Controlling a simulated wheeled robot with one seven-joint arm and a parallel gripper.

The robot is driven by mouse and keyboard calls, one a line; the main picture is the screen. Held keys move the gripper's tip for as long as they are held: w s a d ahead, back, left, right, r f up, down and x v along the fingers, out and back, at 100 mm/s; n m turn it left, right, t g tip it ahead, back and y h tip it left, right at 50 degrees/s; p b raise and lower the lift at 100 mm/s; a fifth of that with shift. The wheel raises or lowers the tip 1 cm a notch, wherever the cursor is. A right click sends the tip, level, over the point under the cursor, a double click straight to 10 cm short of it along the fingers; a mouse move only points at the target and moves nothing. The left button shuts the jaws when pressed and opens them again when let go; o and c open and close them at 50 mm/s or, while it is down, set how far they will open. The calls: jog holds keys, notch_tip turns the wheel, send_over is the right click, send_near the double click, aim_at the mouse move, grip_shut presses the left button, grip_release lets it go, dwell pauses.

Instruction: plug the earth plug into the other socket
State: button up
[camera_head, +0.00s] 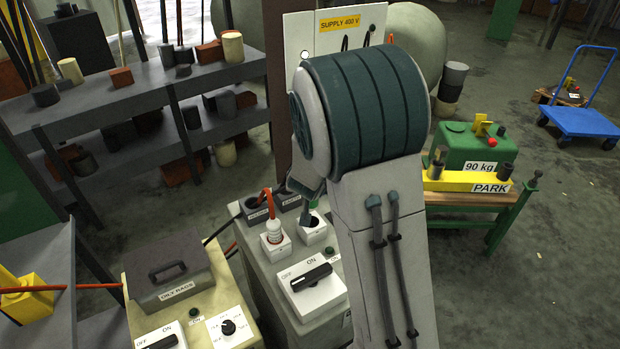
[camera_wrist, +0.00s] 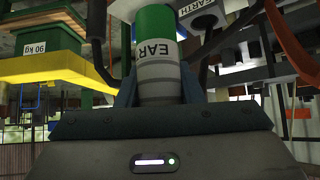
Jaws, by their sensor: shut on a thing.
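The earth plug (camera_wrist: 157,60), with a green band, a white label reading "EAR" and a grey body, is held between the fingers of my gripper (camera_wrist: 157,92). In the head view, my arm hides most of the gripper, and only a small green part of the plug (camera_head: 314,204) shows. It appears just above the front right white socket (camera_head: 312,236), whose dark opening is visible. I cannot tell whether the plug touches it. Behind, a dark socket labelled EARTH (camera_head: 289,199) is partly hidden.
A white plug with an orange cable (camera_head: 272,234) stands in the front left socket. An ON/OFF switch (camera_head: 305,288) sits in front. A dark OILY RAGS box (camera_head: 175,271) is at left. A green 90 kg block (camera_head: 473,150) stands on a bench at right.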

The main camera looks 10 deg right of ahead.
aim_at(312, 200)
jog(key=shift+s, duration=0.1)
notch_tip(312, 200, down, 6)
jog(key=b, duration=0.5)
jog(key=shift+r, duration=0.1)
jog(key=shift+f+b, duration=1.4)
jog(key=shift+f, duration=0.6)
dwell(1.9)
jog(key=o, duration=1.2)
jog(key=shift+p+v, duration=3.55)
jog(key=shift+v, duration=3.4)
jog(key=shift+f, duration=0.1)
